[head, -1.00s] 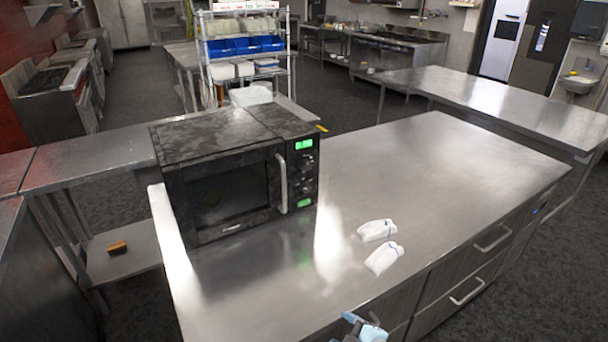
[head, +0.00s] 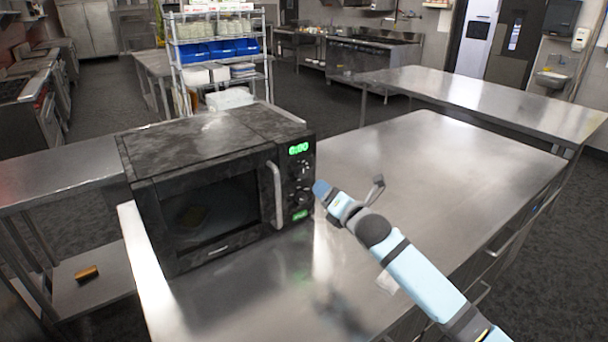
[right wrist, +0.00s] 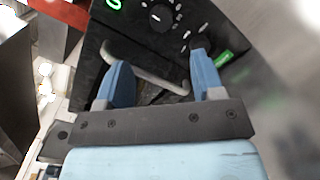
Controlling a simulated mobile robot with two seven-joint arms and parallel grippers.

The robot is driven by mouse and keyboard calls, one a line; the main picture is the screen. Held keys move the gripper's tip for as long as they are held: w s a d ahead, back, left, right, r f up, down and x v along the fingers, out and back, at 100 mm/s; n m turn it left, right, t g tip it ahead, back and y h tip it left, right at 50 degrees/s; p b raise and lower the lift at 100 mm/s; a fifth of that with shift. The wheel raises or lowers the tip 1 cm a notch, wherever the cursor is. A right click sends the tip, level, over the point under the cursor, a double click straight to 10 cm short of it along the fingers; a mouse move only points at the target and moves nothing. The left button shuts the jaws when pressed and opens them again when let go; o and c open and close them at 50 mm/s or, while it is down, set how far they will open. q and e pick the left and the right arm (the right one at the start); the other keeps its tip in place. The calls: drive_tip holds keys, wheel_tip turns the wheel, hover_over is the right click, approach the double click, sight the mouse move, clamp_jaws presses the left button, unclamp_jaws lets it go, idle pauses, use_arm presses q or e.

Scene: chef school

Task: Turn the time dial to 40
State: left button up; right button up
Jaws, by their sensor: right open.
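The black microwave (head: 215,190) stands on the steel counter with its door shut. Its green display (head: 299,149) appears to read 0:00. Two round dials sit below it, an upper dial (head: 301,168) and a lower dial (head: 301,195). My right gripper (head: 322,190) is just right of the control panel, near the lower dial. In the right wrist view, my right gripper (right wrist: 160,75) is open, with blue fingers apart and the door handle (right wrist: 143,67) showing between them. The upper dial (right wrist: 160,17) lies beyond the fingers; the lower dial (right wrist: 199,43) is close to the right fingertip. My left gripper is out of view.
The steel counter (head: 430,150) is clear to the right of the microwave. A white item (head: 387,283) is mostly hidden behind my right arm. A side table (head: 60,165) stands left, and a shelf rack (head: 215,50) stands behind.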

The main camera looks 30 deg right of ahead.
sight(304, 173)
drive_tip(key=w, duration=1.1)
drive_tip(key=shift+a+p, duration=0.35)
drive_tip(key=shift+a, duration=0.05)
drive_tip(key=c, duration=0.9)
